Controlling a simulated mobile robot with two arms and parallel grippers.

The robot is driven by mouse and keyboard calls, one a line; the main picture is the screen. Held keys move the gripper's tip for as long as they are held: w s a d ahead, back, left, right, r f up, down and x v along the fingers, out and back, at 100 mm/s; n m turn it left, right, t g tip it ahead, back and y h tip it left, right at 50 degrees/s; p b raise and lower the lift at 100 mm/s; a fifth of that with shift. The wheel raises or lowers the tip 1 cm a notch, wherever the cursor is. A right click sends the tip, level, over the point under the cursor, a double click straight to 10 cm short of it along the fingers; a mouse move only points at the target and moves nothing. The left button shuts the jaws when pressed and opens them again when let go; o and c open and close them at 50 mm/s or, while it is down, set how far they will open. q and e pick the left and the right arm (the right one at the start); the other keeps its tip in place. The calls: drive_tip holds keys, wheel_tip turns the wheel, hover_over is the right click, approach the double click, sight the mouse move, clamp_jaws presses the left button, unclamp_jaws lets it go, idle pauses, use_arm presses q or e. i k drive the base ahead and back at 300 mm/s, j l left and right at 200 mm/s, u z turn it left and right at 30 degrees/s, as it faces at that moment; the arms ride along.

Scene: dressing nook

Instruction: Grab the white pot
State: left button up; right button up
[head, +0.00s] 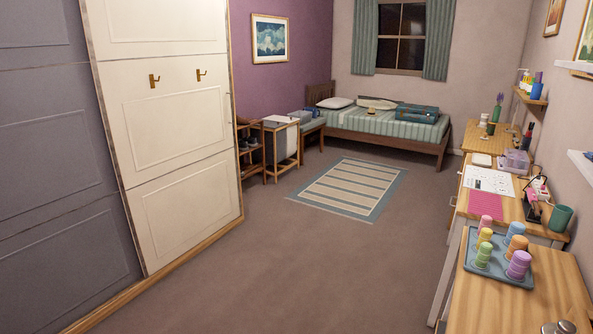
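I cannot make out a white pot anywhere in the head view. A dark green cup-like pot (562,217) stands on the right-hand desk, near the wall. A small pale, flat-looking item (481,160) lies farther back on that desk; it is too small to identify. Neither of my grippers can be made out. A small grey metallic shape (558,327) is cut off by the bottom edge at the right; I cannot tell what it is.
A blue tray (470,264) with several colored stacked cups sits on the near wooden table (545,290). The desk holds papers (488,181) and a pink mat (487,205). A bed (388,121) and striped rug (350,187) lie ahead. The carpet at center is clear.

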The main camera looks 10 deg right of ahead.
sight(484, 117)
drive_tip(key=i+j+u, duration=0.1)
drive_tip(key=i+j, duration=0.25)
drive_tip(key=i+j+u, duration=0.1)
drive_tip(key=i+j, duration=0.25)
drive_tip(key=i, duration=0.2)
drive_tip(key=i+l+z, duration=0.1)
drive_tip(key=i+z, duration=0.6)
drive_tip(key=i+j+z, duration=0.1)
drive_tip(key=i+z, duration=0.25)
drive_tip(key=i+j+z, duration=0.1)
drive_tip(key=i+z, duration=0.35)
drive_tip(key=i, duration=4.75)
drive_tip(key=i+u, duration=0.1)
drive_tip(key=i, duration=0.95)
